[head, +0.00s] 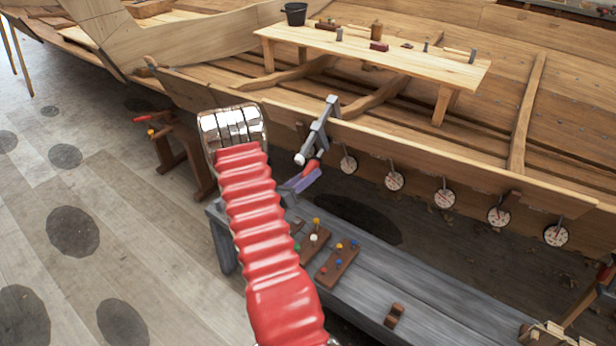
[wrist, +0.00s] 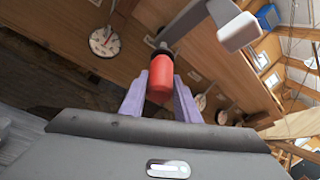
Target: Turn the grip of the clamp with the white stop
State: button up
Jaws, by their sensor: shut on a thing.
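A grey clamp (head: 318,130) sits on the upper edge of the hull's plank, in the middle of the head view. A pale end piece (head: 299,159) shows at its lower left; I cannot tell if this is the white stop. The clamp's red grip (head: 311,167) hangs below. My gripper (head: 303,180) is at the grip, partly hidden by my red arm. In the wrist view the purple fingers of my gripper (wrist: 160,92) are shut on the red grip (wrist: 161,72), one on each side. The grey clamp bar (wrist: 185,22) rises behind it.
Several round dials (head: 394,181) hang along the plank to the right. A grey bench (head: 430,300) stands below, with brown boards (head: 340,262) bearing coloured knobs. A wooden table (head: 440,68) with small tools stands inside the hull. Floor at left is open.

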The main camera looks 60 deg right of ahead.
jog(key=shift+w+n+g, duration=0.1)
jog(key=shift+n+g, duration=0.6)
jog(key=shift+g, duration=0.2)
jog(key=shift+r, duration=0.1)
jog(key=o, duration=1)
jog(key=shift+o, duration=0.2)
jog(key=shift+a, duration=0.1)
jog(key=v, duration=1.3)
jog(key=shift+a+f, duration=0.25)
jog(key=shift+f, duration=0.05)
jog(key=shift+w, duration=0.1)
